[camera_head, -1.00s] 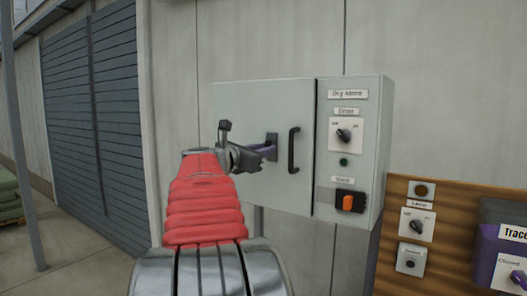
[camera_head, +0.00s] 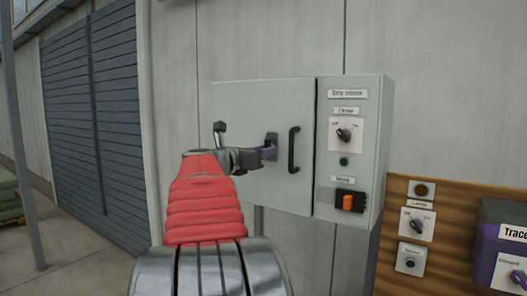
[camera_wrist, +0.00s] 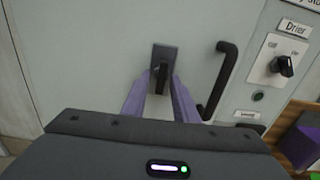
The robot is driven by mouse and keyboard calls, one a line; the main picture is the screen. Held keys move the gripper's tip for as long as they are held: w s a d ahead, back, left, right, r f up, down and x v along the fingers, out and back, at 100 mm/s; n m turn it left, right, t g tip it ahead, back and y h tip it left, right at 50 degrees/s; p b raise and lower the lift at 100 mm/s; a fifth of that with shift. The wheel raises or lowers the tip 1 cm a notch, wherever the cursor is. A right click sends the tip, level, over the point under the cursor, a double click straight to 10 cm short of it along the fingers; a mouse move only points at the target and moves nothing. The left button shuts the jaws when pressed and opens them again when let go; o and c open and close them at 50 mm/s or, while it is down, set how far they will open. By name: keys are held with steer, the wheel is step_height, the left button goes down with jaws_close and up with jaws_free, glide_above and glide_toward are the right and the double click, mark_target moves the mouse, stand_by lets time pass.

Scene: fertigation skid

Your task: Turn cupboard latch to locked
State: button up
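The cupboard latch is a dark plate with a short black handle standing upright on it, on the grey cupboard door. In the wrist view the latch (camera_wrist: 162,62) is just ahead of my gripper (camera_wrist: 160,82). The two purple fingers stand on either side of the handle, with what looks like a small gap, so my gripper seems open around it. In the head view my gripper (camera_head: 266,153) reaches the latch (camera_head: 271,141) from the left and covers its lower part. Whether a finger touches the handle is unclear.
A black door pull (camera_head: 293,150) stands out just right of the latch. The control panel right of the door has a Drier knob (camera_head: 344,135) and an orange switch (camera_head: 348,202). A wooden board (camera_head: 450,195) with more controls is at lower right.

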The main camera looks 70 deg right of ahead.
steer(key=shift+r, duration=0.2)
steer(key=shift+a, duration=0.15)
steer(key=v, duration=1.3)
steer(key=shift+a, duration=0.3)
steer(key=shift+w, duration=0.1)
